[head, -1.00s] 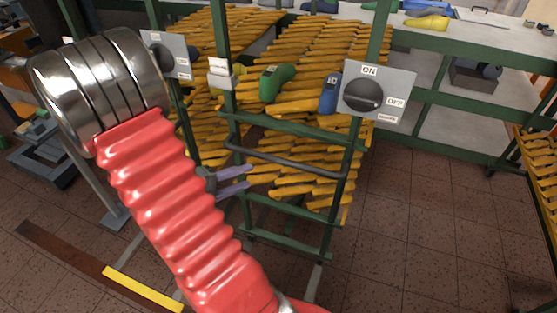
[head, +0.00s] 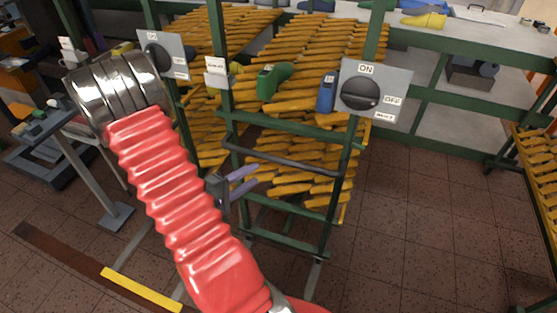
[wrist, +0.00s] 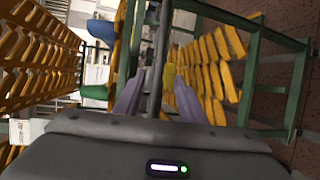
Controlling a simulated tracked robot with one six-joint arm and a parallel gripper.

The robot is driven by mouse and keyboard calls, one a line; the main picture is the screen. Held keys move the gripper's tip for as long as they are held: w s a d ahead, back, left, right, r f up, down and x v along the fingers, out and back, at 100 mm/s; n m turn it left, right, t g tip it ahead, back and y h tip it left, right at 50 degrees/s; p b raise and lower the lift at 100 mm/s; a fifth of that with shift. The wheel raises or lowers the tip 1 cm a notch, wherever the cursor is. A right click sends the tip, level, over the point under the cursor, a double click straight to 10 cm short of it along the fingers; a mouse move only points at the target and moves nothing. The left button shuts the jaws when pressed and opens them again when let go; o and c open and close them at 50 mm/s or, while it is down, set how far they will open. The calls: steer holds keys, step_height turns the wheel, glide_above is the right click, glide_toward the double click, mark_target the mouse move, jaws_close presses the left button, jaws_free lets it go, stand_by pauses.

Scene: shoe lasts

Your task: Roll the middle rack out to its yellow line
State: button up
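The middle rack (head: 276,127) is a green frame full of yellow shoe lasts, with a dark handle bar (head: 283,160) across its front. My gripper (head: 257,175) is open, with two purple fingers pointing right toward the rack, near the bar's left part. In the wrist view the bar (wrist: 157,60) runs lengthwise between the spread fingers (wrist: 160,84); I cannot tell whether it lies within their reach, and no grip shows. A yellow line (head: 141,290) lies on the floor at lower left, by a dark brown strip. My red arm sleeve hides part of the floor between.
A switch plate marked ON and OFF (head: 374,92) is on the right post, with another plate (head: 165,55) at left. A green last (head: 273,80) and a blue last (head: 327,92) sit on the rack. A grey stand (head: 95,180) is at left. Floor is clear at right.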

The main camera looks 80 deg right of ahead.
mark_target(276, 162)
steer(key=shift+x, duration=6.65)
steer(key=shift+c, duration=0.3)
steer(key=shift+a+f, duration=0.1)
jaws_close()
